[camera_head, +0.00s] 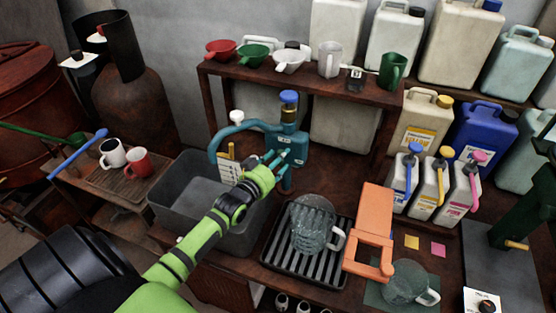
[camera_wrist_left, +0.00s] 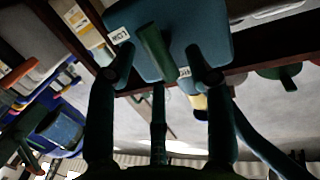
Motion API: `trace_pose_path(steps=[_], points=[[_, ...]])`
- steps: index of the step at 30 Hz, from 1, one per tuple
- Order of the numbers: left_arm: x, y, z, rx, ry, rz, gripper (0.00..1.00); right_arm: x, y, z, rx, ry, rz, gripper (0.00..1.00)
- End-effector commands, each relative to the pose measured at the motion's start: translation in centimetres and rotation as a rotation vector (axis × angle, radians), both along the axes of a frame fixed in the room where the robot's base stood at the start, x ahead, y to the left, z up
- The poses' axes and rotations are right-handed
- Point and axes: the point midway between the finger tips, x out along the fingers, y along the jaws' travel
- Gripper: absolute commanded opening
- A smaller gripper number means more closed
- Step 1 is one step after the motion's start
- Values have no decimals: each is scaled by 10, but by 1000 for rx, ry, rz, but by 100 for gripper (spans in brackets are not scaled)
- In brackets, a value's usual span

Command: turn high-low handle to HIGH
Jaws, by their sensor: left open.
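The teal dispenser box (camera_head: 290,146) with a blue cap stands at the bench's middle, in front of the shelf. In the left wrist view, its face (camera_wrist_left: 215,35) carries a LOW label (camera_wrist_left: 119,36) and a partly covered HIGH label (camera_wrist_left: 188,73). A dark green handle (camera_wrist_left: 157,52) sticks out between the two labels. My left gripper (camera_head: 278,160) is at the front of the box, open. In the wrist view its fingertips (camera_wrist_left: 162,62) are on either side of the handle; I cannot tell whether they touch it. My right gripper is out of view.
A grey basin (camera_head: 175,200) lies left of my arm. A glass jug (camera_head: 312,225) stands on a ridged black tray (camera_head: 290,272), with an orange stand (camera_head: 372,215) to its right. Jugs with pumps (camera_head: 430,187) stand farther right. The shelf (camera_head: 310,84) overhangs behind the box.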

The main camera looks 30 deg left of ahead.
Motion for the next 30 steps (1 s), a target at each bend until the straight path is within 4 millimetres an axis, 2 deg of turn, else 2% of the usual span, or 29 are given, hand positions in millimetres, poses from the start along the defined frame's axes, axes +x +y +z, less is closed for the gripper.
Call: trace_pose_path(steps=[5,15,20,30], points=[[-16,-1,0,0,2,0,53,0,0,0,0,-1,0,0],[-66,-2,6,0,2,1,53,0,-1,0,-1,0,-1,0],[-74,-3,7,0,1,0,53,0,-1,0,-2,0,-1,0],[-74,-3,7,-1,0,0,53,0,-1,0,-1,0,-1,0]])
